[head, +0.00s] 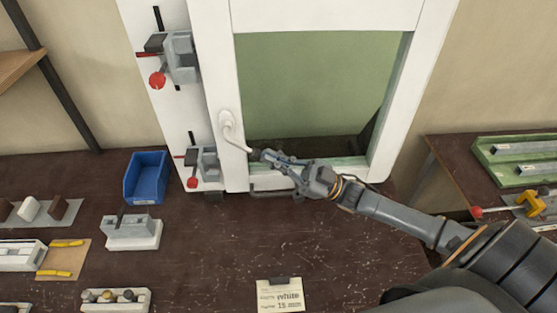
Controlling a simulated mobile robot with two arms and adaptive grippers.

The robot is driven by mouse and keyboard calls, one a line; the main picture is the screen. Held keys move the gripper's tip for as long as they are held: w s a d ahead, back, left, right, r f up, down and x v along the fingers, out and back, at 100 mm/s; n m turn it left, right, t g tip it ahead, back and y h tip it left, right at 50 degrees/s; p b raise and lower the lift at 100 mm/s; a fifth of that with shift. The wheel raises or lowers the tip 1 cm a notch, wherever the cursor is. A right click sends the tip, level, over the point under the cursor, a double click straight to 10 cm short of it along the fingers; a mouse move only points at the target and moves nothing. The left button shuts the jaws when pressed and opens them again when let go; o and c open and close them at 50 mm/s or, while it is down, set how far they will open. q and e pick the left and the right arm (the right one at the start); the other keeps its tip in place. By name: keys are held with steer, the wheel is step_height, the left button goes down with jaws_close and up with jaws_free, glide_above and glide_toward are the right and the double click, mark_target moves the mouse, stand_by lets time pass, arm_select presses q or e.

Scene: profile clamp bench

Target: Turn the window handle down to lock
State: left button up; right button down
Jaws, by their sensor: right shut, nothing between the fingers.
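The white window frame (212,95) stands upright on the bench, with a green pane area (310,85) behind it. The white window handle (229,128) is on the frame's left upright. Its lever slants down and to the right from its base plate. My right gripper (256,154) is shut and empty, with its tip close to the lower end of the lever. I cannot tell whether it touches the lever. My left gripper is not in view.
Two grey clamps with red knobs, the upper (180,57) and the lower (205,162), are beside the frame's left. A blue bin (146,177) and a grey block on a white base (131,232) stand left. A paper note (280,295) lies at the front. The bench's middle is clear.

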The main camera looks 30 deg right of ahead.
steer(key=shift+w+a+f+m+t+y+b, duration=0.15)
steer(key=shift+w+a+f+t+y+b, duration=0.35)
steer(key=shift+b, duration=0.9)
steer(key=shift+w+a+f+m+t+y+b, duration=0.1)
steer(key=shift+w+a+f+m+t+b, duration=0.15)
steer(key=shift+a+f+b, duration=0.9)
steer(key=shift+w+a+f+m+t+y+b, duration=0.1)
steer(key=shift+w+a+f+t+y+b, duration=0.25)
steer(key=shift+b, duration=1.35)
steer(key=shift+s+d, duration=0.15)
